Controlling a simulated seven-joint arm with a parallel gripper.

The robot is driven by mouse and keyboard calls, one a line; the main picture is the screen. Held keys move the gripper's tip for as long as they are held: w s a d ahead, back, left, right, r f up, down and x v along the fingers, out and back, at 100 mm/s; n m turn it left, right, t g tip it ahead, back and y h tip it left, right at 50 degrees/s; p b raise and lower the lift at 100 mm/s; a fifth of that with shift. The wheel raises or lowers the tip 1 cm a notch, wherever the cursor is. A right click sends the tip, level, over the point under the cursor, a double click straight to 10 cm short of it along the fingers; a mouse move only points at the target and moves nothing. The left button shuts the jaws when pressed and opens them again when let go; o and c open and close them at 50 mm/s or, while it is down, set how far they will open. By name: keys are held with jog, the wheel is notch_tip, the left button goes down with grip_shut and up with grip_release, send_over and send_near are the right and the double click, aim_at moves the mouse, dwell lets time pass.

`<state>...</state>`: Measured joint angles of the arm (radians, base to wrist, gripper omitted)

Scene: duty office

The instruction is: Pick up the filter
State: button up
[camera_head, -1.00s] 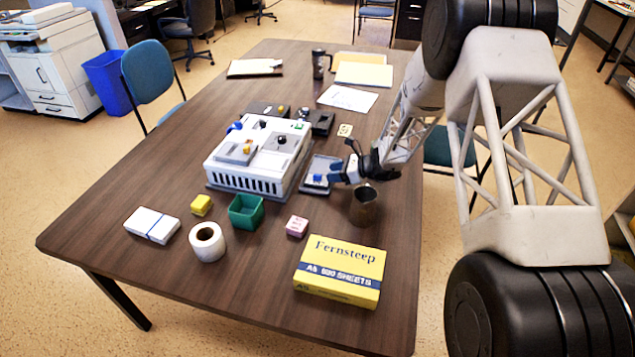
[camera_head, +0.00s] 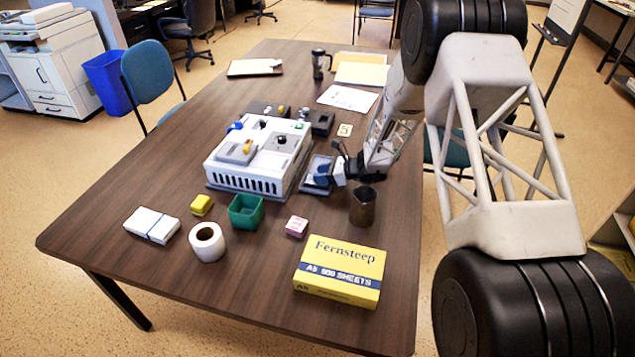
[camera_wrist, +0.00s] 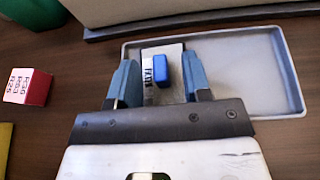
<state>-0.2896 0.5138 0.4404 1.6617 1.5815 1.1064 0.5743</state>
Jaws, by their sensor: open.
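The filter (camera_wrist: 162,70) appears to be the small part with a blue block, a white lettered label and a grey base in the wrist view. It lies in a shallow grey tray (camera_wrist: 240,75), toward the tray's left end. My gripper (camera_wrist: 159,82) is open, with one blue finger on each side of the blue block and gaps visible between. In the head view my gripper (camera_head: 326,178) is low over the tray (camera_head: 308,186), beside the white machine, and hides the filter.
A white machine (camera_head: 250,175) stands left of the tray. A brown cup (camera_head: 362,208) stands close to my gripper at the front right. A pink box (camera_head: 297,227), green bin (camera_head: 245,212) and yellow paper pack (camera_head: 340,270) stand nearer the front edge.

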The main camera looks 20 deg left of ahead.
jog(key=shift+c, duration=0.2)
grip_shut()
jog(key=shift+r, duration=0.1)
notch_tip(320, 180, up, 18)
dwell(0.8)
dwell(0.5)
